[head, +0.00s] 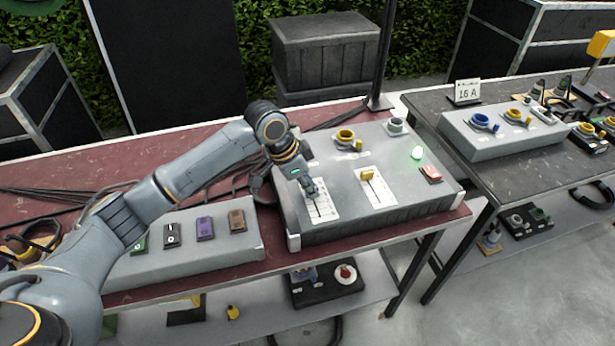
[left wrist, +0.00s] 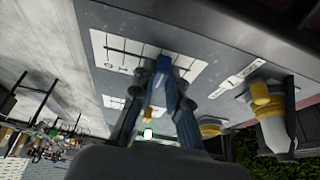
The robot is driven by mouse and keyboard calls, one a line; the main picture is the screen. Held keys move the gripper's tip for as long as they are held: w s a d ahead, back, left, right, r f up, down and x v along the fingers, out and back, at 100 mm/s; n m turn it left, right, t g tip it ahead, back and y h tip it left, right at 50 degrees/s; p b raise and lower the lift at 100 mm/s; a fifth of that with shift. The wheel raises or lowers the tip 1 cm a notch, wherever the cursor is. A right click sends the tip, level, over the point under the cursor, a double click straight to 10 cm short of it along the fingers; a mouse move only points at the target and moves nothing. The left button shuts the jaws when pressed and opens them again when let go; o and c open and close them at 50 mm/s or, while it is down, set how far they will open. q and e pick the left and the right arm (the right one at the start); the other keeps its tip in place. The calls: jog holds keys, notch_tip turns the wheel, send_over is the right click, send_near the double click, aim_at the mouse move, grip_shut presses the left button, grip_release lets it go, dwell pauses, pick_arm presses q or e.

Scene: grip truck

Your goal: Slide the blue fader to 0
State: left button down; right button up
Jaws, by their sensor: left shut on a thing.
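The grey control box (head: 400,210) stands on the red table and has two white fader panels. My left gripper (head: 311,191) reaches down onto the left panel (head: 322,212), and its fingers hide the blue fader in the head view. In the left wrist view, my left gripper (left wrist: 163,78) is shut on the blue fader (left wrist: 163,64), at the edge of the marked scale (left wrist: 125,52). A 0 mark seems to show at the scale's left end there, away from the fader. The yellow fader (head: 367,174) sits at the upper end of the right panel.
A lower box with coloured switches (head: 205,228) stands to the left. A 16 A sign (head: 467,91) stands on the right table.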

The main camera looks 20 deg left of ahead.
aim_at(324, 217)
pick_arm(q)
jog(key=s+d+p, duration=0.2)
jog(key=s, duration=0.1)
jog(key=s+d+p, duration=0.1)
jog(key=s, duration=0.1)
jog(key=shift+s+d+r, duration=0.15)
jog(key=shift+d+r, duration=0.05)
jog(key=shift+s+d+f, duration=0.1)
jog(key=shift+s+d, duration=0.15)
jog(key=shift+s, duration=0.05)
jog(key=shift+d+f+p, duration=0.1)
jog(key=shift+f+p, duration=0.05)
jog(key=shift+p, duration=0.15)
jog(key=shift+f, duration=0.1)
jog(key=c, duration=1.3)
grip_release()
pick_arm(e)
notch_tip(324, 217, up, 5)
jog(key=shift+s+f, duration=0.15)
jog(key=shift+f, duration=0.05)
pick_arm(q)
jog(key=shift+r, duration=0.25)
jog(key=v, duration=1.2)
